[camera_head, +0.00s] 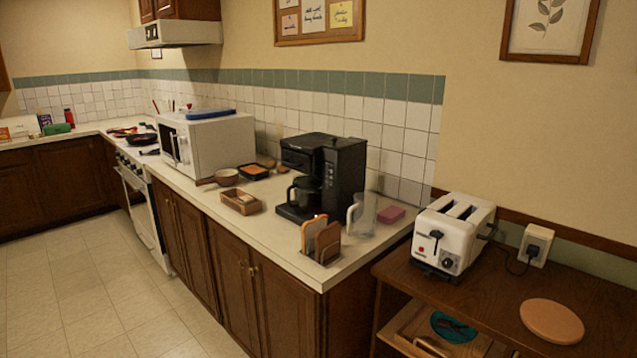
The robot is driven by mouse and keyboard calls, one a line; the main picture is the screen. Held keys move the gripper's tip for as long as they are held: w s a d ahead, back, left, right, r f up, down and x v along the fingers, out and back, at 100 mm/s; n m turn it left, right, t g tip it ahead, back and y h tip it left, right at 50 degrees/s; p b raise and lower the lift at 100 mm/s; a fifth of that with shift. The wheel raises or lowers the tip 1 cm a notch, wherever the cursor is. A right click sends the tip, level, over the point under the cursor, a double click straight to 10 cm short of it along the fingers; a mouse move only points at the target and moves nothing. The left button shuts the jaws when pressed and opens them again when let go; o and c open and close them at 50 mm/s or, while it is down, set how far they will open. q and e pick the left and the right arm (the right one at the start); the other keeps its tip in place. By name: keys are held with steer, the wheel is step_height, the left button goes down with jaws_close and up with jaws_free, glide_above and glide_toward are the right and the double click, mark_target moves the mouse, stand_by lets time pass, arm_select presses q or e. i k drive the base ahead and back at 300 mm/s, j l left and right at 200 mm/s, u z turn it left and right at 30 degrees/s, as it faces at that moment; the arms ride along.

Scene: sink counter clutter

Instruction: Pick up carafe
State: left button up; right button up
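A dark coffee pot with a black handle (302,192) sits inside the black coffee maker (335,180) on the counter. A clear glass pitcher with a pale handle (366,217) stands upright on the counter just right of the coffee maker. I cannot tell from the picture which of the two is the carafe. Both are apart from any gripper. Neither of my grippers is in view.
A toast rack with bread (320,238) stands at the counter's front edge, before the pitcher. A pink sponge (391,214) lies right of it. A wooden tray (240,201), microwave (207,142) and toaster (452,234) stand nearby. The floor (110,290) is clear.

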mark_target(308, 189)
steer(key=i+j, duration=0.15)
steer(key=j, duration=0.3)
steer(key=i+j+z, duration=0.15)
steer(key=j, duration=0.35)
steer(key=i+j, duration=0.2)
steer(key=j, duration=0.25)
steer(key=i+j+z, duration=0.1)
steer(key=j, duration=0.4)
steer(key=i+j, duration=0.15)
steer(key=j, duration=0.3)
steer(key=i+j+z, duration=0.15)
steer(key=j, duration=0.35)
steer(key=i+j, duration=0.1)
steer(key=j, duration=0.4)
steer(key=i+j+z, duration=0.1)
steer(key=j, duration=0.4)
